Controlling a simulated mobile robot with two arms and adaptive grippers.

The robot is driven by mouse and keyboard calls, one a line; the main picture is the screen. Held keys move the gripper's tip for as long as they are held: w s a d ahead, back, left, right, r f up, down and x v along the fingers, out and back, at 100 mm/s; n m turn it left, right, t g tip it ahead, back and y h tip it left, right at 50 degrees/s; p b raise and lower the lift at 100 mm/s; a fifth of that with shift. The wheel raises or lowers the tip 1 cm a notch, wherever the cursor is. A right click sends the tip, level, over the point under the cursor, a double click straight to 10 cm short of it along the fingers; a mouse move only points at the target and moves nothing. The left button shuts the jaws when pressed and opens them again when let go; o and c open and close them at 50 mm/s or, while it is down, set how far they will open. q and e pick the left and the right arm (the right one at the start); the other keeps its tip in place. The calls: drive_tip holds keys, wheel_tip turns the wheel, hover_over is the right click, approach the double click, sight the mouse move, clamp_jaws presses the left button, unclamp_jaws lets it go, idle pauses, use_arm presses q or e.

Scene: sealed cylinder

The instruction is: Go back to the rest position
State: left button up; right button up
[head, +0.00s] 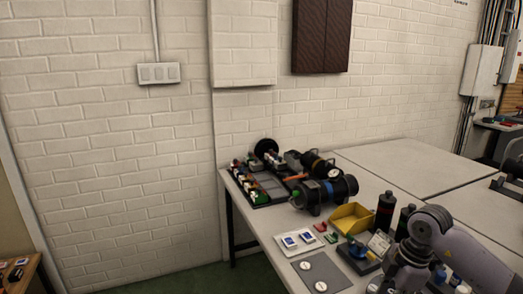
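Part of my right arm (428,222), grey and white, comes in at the lower right over the near side of the table. Its lower end runs down to the bottom edge of the head view, and its gripper does not show. My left arm and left gripper are not in view. A dark cylinder assembly (325,192) lies on the light table, apart from my visible arm.
The table (385,165) also carries a parts tray (262,187), a yellow bin (351,218), dark bottles (385,210), a white tray (298,241) and a grey mat (322,272). A brick wall (110,150) stands behind. Green floor (190,280) is clear left of the table.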

drive_tip(key=s+a+r+n+t+y, duration=0.15)
drive_tip(key=a+n+y, duration=0.55)
drive_tip(key=a, duration=1.3)
drive_tip(key=a+r+m+t+y, duration=0.5)
drive_tip(key=r+t+y, duration=0.4)
drive_tip(key=r, duration=0.4)
drive_tip(key=w+d+f+m+t+h, duration=0.2)
drive_tip(key=d+m+t+h, duration=0.75)
drive_tip(key=m, duration=0.35)
drive_tip(key=s+d+f+m+g+h, duration=0.25)
drive_tip(key=d+f+h, duration=0.2)
drive_tip(key=f, duration=0.25)
drive_tip(key=s+d+f+m+g+h, duration=0.25)
drive_tip(key=d+f+h, duration=0.2)
drive_tip(key=f, duration=0.25)
drive_tip(key=s+a+f+g, duration=0.1)
drive_tip(key=s+f+g, duration=0.55)
drive_tip(key=s, duration=0.45)
drive_tip(key=s+f+g, duration=0.6)
drive_tip(key=s+f, duration=0.2)
drive_tip(key=s, duration=0.2)
wheel_tip(320, 180, down, 28)
drive_tip(key=s+n, duration=0.1)
drive_tip(key=s, duration=0.2)
drive_tip(key=s+d+f+g, duration=0.2)
drive_tip(key=s+f, duration=1.2)
drive_tip(key=s, duration=0.2)
drive_tip(key=shift+d+f+y, duration=0.15)
drive_tip(key=shift+d+y, duration=0.2)
